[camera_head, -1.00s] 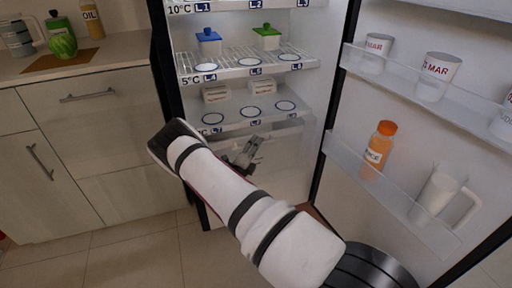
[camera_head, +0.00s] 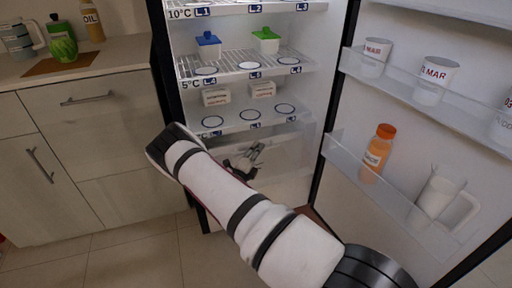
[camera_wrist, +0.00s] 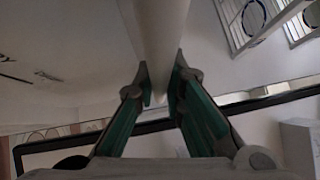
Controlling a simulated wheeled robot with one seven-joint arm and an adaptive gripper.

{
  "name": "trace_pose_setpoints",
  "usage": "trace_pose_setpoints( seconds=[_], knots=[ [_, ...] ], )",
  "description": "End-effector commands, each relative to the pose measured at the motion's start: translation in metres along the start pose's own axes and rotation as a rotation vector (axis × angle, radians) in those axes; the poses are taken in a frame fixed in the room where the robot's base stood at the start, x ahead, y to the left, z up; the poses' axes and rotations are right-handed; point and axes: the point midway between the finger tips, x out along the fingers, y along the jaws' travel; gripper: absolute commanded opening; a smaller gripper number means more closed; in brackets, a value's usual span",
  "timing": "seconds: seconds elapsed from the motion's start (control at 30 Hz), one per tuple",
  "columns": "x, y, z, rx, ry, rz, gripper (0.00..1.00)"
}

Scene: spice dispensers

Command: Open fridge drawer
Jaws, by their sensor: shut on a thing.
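The fridge drawer (camera_head: 287,152) is a pale, partly see-through box at the bottom of the open fridge, under the lowest shelf. A gap shows above its front, so it looks slightly pulled out; how far is hard to tell. My gripper (camera_head: 257,148) is at the drawer front, with my forearm hiding the drawer's left and lower part. In the wrist view, my gripper (camera_wrist: 161,88) has its two fingers on either side of a white rounded bar, the drawer handle (camera_wrist: 160,30), and is shut on it.
The fridge door (camera_head: 340,205) stands open at right, its racks holding an orange-capped bottle (camera_head: 378,150), a jug (camera_head: 438,195) and cups. Shelves above hold blue-lidded (camera_head: 208,45) and green-lidded (camera_head: 266,42) containers. A kitchen cabinet (camera_head: 95,130) stands left.

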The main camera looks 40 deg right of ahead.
Motion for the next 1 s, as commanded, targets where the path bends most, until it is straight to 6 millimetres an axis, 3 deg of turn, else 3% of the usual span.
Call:
trace_pose_setpoints(
  seconds=[0.6,0.8,1.0],
  knots=[
    [-0.117,-0.035,-0.115,-0.004,-0.004,0.005,0.0],
    [-0.141,-0.04,-0.14,-0.001,-0.002,0.005,0.0],
    [-0.152,-0.043,-0.15,0.002,-0.002,0.003,0.0]
  ],
)
